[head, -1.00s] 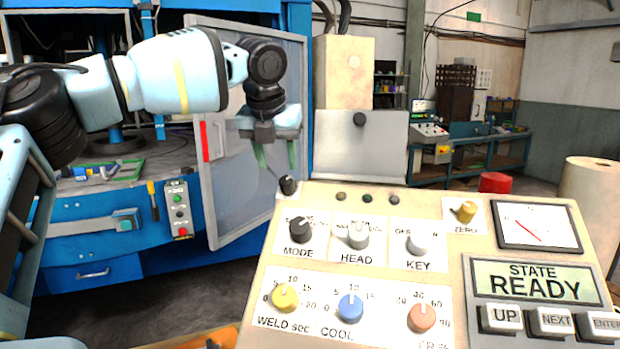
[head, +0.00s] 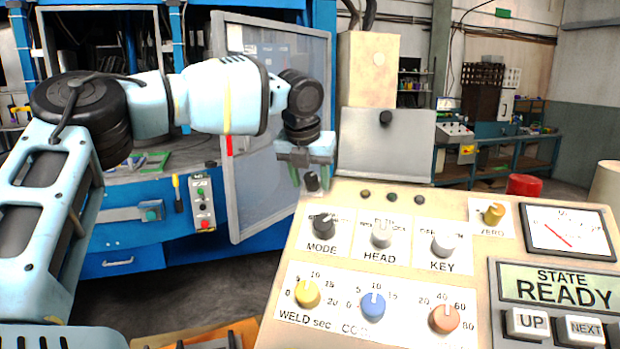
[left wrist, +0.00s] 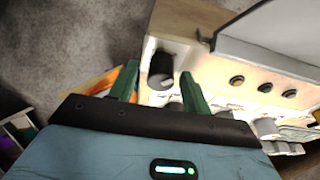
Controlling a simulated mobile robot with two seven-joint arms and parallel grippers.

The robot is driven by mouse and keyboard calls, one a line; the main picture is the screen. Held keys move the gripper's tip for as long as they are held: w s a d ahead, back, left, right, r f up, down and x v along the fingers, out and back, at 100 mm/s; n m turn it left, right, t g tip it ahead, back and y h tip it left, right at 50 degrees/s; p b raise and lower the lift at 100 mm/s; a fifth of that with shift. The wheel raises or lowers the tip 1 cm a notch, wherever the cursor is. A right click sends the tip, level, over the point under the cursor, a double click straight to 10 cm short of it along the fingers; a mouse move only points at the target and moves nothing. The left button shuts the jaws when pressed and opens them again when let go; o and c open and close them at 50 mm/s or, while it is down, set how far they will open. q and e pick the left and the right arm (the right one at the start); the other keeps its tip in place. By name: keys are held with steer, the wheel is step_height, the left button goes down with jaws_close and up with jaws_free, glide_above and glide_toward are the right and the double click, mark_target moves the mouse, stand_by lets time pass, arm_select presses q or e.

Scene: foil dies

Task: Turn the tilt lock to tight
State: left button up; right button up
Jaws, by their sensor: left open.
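The tilt lock appears to be the small black knob (head: 312,182) at the upper left edge of the cream control panel (head: 283,262); I read no label on it. In the left wrist view the black knob (left wrist: 160,70) stands just beyond and between the green fingertips. My left gripper (head: 309,174) is open over it, one finger on each side in the picture; it also shows in the left wrist view (left wrist: 159,84). I cannot tell whether the fingers touch the knob. My right gripper is not in view.
The panel carries the MODE knob (head: 323,226), HEAD knob (head: 381,235), KEY switch (head: 444,243) and several coloured dials. A grey plate (head: 385,148) stands behind the panel. A blue machine with a clear door (head: 280,90) is behind my left arm.

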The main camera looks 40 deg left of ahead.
arm_select(q)
steer(key=shift+f, duration=0.1)
steer(key=c, duration=1)
steer(key=n, duration=0.4)
steer(key=shift+t+h, duration=0.3)
steer(key=shift+h, duration=0.1)
steer(key=n+t, duration=0.1)
steer(key=n, duration=0.3)
steer(key=shift+n, duration=0.3)
steer(key=n, duration=0.4)
steer(key=shift+w+t+h, duration=0.1)
steer(key=shift+t+h, duration=0.2)
steer(key=shift+t, duration=0.1)
steer(key=shift+n+t, duration=0.5)
steer(key=shift+n, duration=1.7)
